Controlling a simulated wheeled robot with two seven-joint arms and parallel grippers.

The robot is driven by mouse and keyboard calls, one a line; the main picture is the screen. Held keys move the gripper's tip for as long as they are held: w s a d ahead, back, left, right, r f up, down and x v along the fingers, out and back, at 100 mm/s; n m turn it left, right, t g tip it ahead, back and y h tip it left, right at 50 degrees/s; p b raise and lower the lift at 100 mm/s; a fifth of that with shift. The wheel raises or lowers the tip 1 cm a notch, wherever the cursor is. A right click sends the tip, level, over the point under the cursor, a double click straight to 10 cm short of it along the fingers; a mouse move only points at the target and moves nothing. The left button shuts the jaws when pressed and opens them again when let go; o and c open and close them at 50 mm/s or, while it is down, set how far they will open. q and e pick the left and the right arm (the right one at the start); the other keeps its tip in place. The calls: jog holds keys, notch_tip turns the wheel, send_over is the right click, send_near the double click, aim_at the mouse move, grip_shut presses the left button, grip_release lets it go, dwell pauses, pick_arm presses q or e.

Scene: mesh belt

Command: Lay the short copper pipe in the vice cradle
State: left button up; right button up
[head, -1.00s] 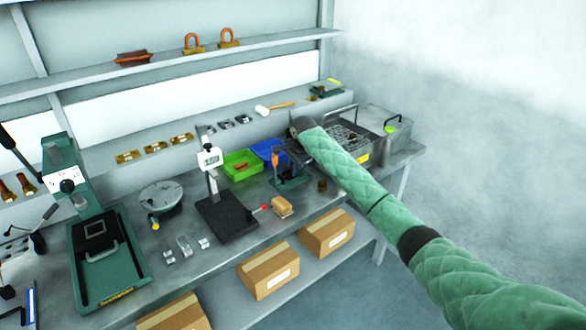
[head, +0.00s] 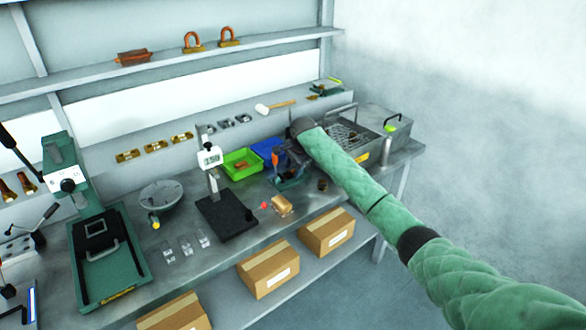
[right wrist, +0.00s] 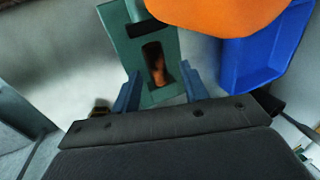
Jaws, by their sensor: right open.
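A green fixture with an upright orange handle (head: 276,160) stands on the bench; I take it for the vice cradle. In the right wrist view its green block (right wrist: 140,40) has a dark slot. A copper-coloured piece (right wrist: 157,68) shows in this slot; it looks like the short copper pipe, but I cannot tell how it rests. My right gripper (head: 290,168) is at the fixture. In the right wrist view its two blue fingers (right wrist: 160,88) are open, one on each side of the block's near end, with nothing gripped between them. My left gripper is not in view.
A green bin (head: 228,165) and a blue bin (head: 262,144) stand behind the fixture. A black-based gauge stand (head: 225,217) is to its left. Bare bench (head: 262,192) shows in front.

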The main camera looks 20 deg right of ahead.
jog(key=shift+s+r, duration=0.1)
jog(key=shift+r, duration=0.25)
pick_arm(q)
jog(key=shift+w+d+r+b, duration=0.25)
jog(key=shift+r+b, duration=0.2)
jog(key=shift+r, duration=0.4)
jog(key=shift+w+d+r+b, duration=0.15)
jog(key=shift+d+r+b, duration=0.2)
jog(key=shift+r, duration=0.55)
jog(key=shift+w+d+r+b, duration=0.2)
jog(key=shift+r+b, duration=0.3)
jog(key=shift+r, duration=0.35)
pick_arm(e)
jog(key=v, duration=0.7)
